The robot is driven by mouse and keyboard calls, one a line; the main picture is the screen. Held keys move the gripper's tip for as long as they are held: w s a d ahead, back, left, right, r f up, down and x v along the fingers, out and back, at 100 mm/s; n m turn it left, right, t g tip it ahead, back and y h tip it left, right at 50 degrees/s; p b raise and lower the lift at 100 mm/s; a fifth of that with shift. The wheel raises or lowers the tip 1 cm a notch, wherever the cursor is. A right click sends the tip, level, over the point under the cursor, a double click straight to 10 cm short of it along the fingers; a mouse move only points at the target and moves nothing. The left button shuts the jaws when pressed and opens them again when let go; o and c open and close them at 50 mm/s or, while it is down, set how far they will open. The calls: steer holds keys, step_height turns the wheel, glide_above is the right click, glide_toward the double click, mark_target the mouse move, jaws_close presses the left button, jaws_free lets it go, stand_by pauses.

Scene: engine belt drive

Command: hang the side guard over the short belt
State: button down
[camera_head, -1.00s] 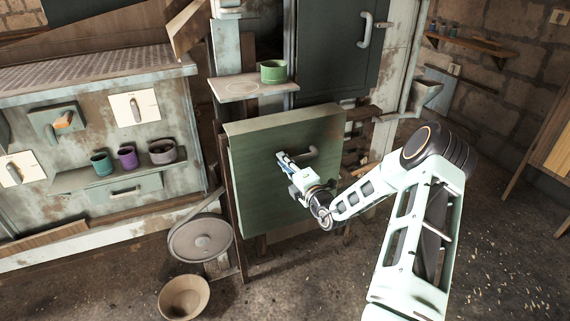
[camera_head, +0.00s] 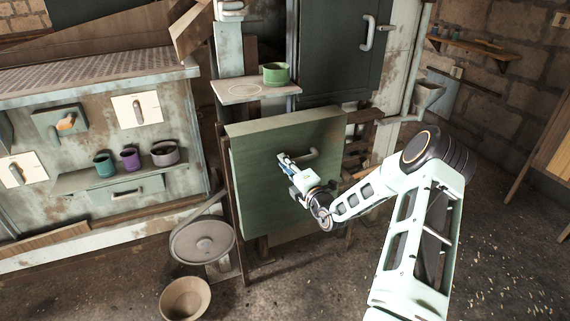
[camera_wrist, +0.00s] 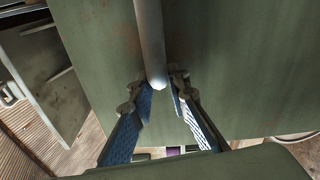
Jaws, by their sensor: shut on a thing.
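The side guard (camera_head: 265,195) is a large flat green panel, standing nearly upright in front of the machine frame below the small shelf. A bar handle (camera_head: 313,153) sticks out from its face, and it also shows in the wrist view (camera_wrist: 150,35). My gripper (camera_wrist: 161,84) is shut on the end of this handle, with a blue-padded finger on each side; it also shows in the head view (camera_head: 287,160). I cannot make out the short belt; the panel hides what is behind it. I cannot tell whether the panel hangs on anything.
A round wheel (camera_head: 203,240) and a bowl (camera_head: 185,299) stand low at the left of the panel. A green cup (camera_head: 276,73) sits on the small shelf (camera_head: 250,91) above. A dark cabinet door (camera_head: 335,60) is behind. The floor at right is open.

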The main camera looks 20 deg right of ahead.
steer(key=shift+f+b, duration=0.55)
steer(key=shift+f, duration=0.3)
stand_by(0.7)
steer(key=c, duration=1.8)
jaws_free()
steer(key=shift+c, duration=0.2)
steer(key=shift+o, duration=0.4)
steer(key=shift+s+f, duration=0.1)
steer(key=shift+f, duration=0.3)
steer(key=s+d+p, duration=0.2)
steer(key=s+p, duration=0.1)
steer(key=s, duration=1.8)
steer(key=shift+s+r, duration=0.2)
steer(key=shift+s, duration=0.15)
